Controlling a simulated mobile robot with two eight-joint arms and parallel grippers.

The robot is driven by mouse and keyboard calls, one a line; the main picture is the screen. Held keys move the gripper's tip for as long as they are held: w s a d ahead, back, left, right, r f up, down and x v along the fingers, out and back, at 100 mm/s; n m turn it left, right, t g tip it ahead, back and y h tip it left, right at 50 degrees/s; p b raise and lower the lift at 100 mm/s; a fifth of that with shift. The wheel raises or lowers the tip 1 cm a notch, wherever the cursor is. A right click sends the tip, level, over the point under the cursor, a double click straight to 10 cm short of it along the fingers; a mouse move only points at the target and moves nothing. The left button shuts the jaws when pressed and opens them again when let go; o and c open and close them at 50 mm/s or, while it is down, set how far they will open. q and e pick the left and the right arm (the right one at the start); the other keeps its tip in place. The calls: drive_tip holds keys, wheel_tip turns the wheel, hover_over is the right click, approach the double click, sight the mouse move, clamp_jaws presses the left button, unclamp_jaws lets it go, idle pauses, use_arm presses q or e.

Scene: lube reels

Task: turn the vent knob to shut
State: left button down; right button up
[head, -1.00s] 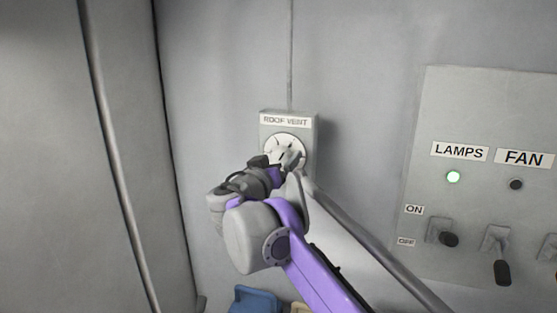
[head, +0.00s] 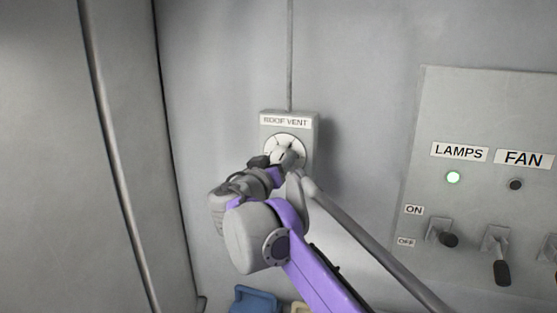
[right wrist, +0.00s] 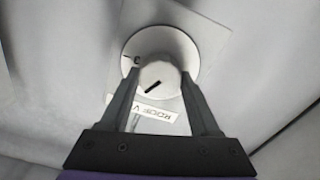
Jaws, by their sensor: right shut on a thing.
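The roof vent box (head: 267,133) is a pale plate on the wall with a "ROOF VENT" label and a round white dial (head: 285,139). In the right wrist view the vent knob (right wrist: 158,82) is a pale round grip at the dial's middle, with a dark pointer line. In that view the line slants to the lower left, and a dark mark shows at the dial's left rim. My right gripper (right wrist: 160,75) has one finger on each side of the knob and is shut on it. In the head view the gripper (head: 283,160) covers the dial's lower part. My left gripper is out of view.
A switch panel (head: 480,110) with LAMPS and FAN labels and several levers stands at the right; the LAMPS light is green. A conduit (head: 290,60) runs up from the vent box. A blue object (head: 255,299) lies below. A vertical rail (head: 112,160) is at left.

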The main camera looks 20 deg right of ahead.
drive_tip(key=shift+r+n+p, duration=0.2)
drive_tip(key=shift+n+p, duration=0.85)
drive_tip(key=shift+n, duration=0.05)
drive_tip(key=n+p, duration=0.2)
drive_tip(key=n, duration=0.1)
drive_tip(key=shift+n+p, duration=0.3)
drive_tip(key=n+p, duration=0.2)
drive_tip(key=n, duration=0.1)
drive_tip(key=shift+n, duration=0.3)
drive_tip(key=n+p, duration=0.1)
drive_tip(key=n, duration=0.1)
drive_tip(key=shift+f+n, duration=0.1)
drive_tip(key=shift+n, duration=0.3)
drive_tip(key=n, duration=0.2)
drive_tip(key=shift+n+p, duration=0.3)
drive_tip(key=shift+p, duration=0.1)
drive_tip(key=n, duration=0.2)
drive_tip(key=shift+f+n, duration=0.15)
drive_tip(key=shift+n, duration=0.25)
drive_tip(key=n, duration=0.2)
drive_tip(key=shift+n+p, duration=0.3)
drive_tip(key=shift+p, duration=0.05)
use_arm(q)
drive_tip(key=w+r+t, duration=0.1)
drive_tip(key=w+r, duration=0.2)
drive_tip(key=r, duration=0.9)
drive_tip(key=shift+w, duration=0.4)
use_arm(e)
drive_tip(key=shift+f+n, duration=0.1)
drive_tip(key=shift+n, duration=1.6)
